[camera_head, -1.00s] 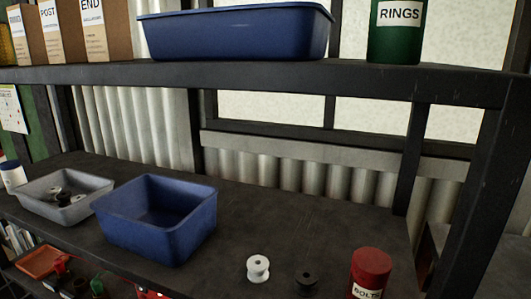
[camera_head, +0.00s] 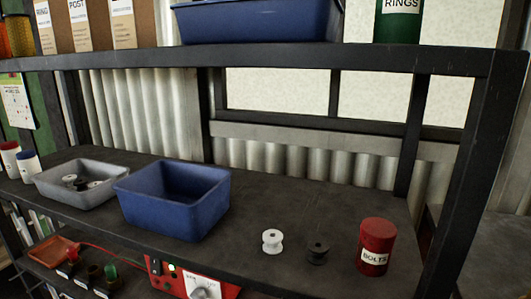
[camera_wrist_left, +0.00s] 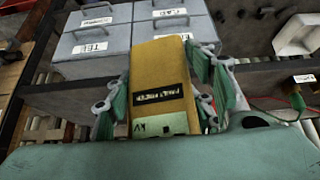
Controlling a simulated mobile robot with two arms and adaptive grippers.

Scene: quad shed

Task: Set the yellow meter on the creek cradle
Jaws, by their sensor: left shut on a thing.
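The yellow meter (camera_wrist_left: 158,62) is in the middle of the left wrist view, a yellow block with a dark label strip and a pale green panel at its near end. My left gripper (camera_wrist_left: 163,100) is shut on it, with green-padded fingers along both sides. The meter's far end overlaps the view of grey labelled boxes behind it; I cannot tell its height above them. I cannot make out a creek cradle in either view. My right gripper is in neither view.
The grey boxes (camera_wrist_left: 97,45) stand close together behind the meter. In the head view, a shelf holds a grey tray (camera_head: 52,189), a blue bin (camera_head: 160,210), a white spool (camera_head: 272,242), a dark spool (camera_head: 318,253) and a red BOLTS can (camera_head: 376,245). A red device (camera_head: 165,280) sits below.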

